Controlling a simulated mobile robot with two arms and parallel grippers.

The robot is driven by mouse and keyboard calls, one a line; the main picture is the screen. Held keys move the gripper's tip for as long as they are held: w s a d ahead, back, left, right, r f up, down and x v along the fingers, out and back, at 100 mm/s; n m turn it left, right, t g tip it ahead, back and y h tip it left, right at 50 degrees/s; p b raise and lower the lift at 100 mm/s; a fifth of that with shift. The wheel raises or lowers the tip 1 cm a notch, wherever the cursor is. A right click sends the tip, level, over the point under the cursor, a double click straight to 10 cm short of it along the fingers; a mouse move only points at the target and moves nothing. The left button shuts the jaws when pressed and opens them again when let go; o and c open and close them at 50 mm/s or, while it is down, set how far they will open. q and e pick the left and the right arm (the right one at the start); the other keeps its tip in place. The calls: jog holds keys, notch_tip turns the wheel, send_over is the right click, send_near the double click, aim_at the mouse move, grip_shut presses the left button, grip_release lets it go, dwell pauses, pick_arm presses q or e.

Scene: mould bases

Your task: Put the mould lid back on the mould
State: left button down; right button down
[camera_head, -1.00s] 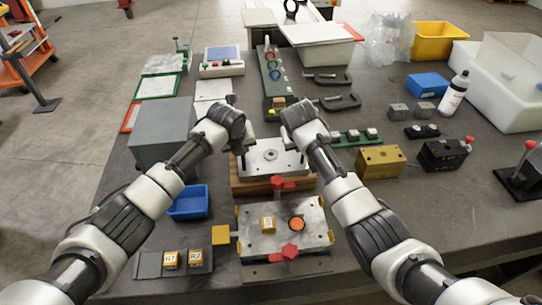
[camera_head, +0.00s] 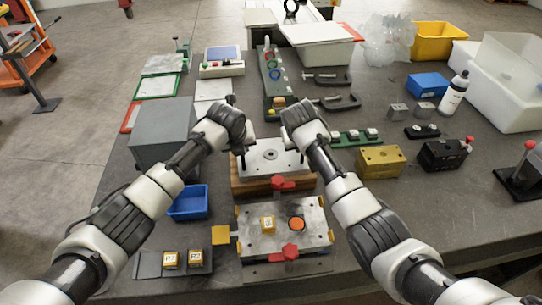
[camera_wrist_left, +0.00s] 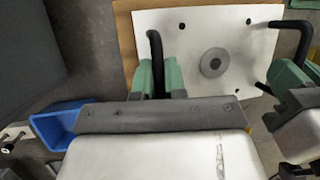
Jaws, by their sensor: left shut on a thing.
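The mould lid (camera_head: 262,168) is a pale metal plate with a round ring at its centre and a black handle at each side. It lies over a wooden board (camera_head: 262,185) behind the mould. The lid also shows in the wrist view (camera_wrist_left: 240,62). My left gripper (camera_wrist_left: 165,75) is shut on the lid's left handle (camera_wrist_left: 155,45). My right gripper (camera_wrist_left: 300,75) is at the right handle (camera_wrist_left: 302,42); its grip is unclear.
A blue bin (camera_head: 188,203) and a grey box (camera_head: 160,135) stand left. A dark mat with two yellow blocks (camera_head: 170,260) lies front left. A yellow block (camera_head: 380,158) and a black block (camera_head: 443,153) stand right. Behind are clamps (camera_head: 340,102) and a coloured-ring stand (camera_head: 271,75).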

pick_arm(q)
jog(key=shift+a, duration=0.1)
